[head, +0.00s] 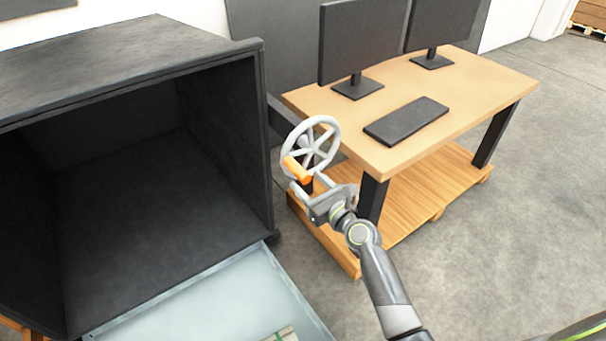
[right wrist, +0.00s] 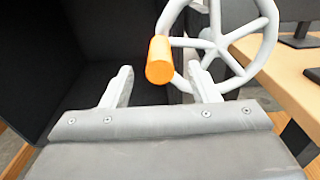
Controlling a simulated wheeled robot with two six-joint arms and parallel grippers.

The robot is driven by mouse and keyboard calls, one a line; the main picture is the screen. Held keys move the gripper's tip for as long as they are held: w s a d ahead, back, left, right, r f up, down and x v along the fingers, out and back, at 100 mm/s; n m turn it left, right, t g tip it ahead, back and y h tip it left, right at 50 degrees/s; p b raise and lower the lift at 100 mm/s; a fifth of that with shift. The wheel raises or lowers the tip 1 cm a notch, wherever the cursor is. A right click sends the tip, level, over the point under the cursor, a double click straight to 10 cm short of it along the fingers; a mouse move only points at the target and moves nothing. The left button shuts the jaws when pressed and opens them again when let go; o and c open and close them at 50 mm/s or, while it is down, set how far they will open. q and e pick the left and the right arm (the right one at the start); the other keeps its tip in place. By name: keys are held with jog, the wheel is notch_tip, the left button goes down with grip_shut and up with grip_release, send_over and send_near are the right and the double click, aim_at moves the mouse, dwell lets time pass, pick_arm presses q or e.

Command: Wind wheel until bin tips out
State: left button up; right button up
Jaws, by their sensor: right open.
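The wheel (head: 332,147) is a light grey spoked handwheel beside the bin's right side, with an orange handle (head: 297,169) at its lower left rim. It also shows in the right wrist view (right wrist: 262,45), with the handle (right wrist: 159,60) at its left. The bin (head: 255,150) is a large dark box at the left, its open side facing me and its visible inside empty. My right gripper (head: 308,184) is open just short of the handle. In the right wrist view the handle appears between and beyond the fingertips (right wrist: 160,78); contact is not visible. My left gripper is out of view.
A light grey tray (head: 215,295) lies below the bin's opening, with a small item (head: 284,334) at its front edge. A wooden desk (head: 480,80) with two monitors and a keyboard (head: 406,121) stands close right of the wheel. Floor at the right is clear.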

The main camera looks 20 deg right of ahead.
jog(key=v, duration=0.7)
jog(key=shift+s+p, duration=0.15)
jog(key=shift+p, duration=0.3)
jog(key=s+d+f+n+g+h, duration=0.2)
jog(key=s+f+n+g, duration=0.15)
jog(key=f, duration=0.65)
jog(key=s+d+f+n+g+h, duration=0.15)
jog(key=s+f+n, duration=0.35)
jog(key=f, duration=0.5)
jog(key=s+d+f+n+g+h, duration=0.1)
jog(key=s+d+f+n+g, duration=0.3)
jog(key=f, duration=0.7)
jog(key=s+d+f+n+g+h, duration=0.1)
jog(key=s+f+n, duration=0.4)
jog(key=s, duration=0.6)
jog(key=s+d+f+n+g, duration=0.1)
jog(key=s+f+n+g, duration=0.2)
jog(key=s+f+n, duration=0.3)
jog(key=s+d+f+n+g+h, duration=0.1)
jog(key=s+f+n, duration=0.5)
jog(key=s, duration=1)
jog(key=shift+s+d+f+n+g+h, duration=0.25)
jog(key=shift+s+d+n+g+h, duration=0.15)
jog(key=shift+n+g, duration=0.6)
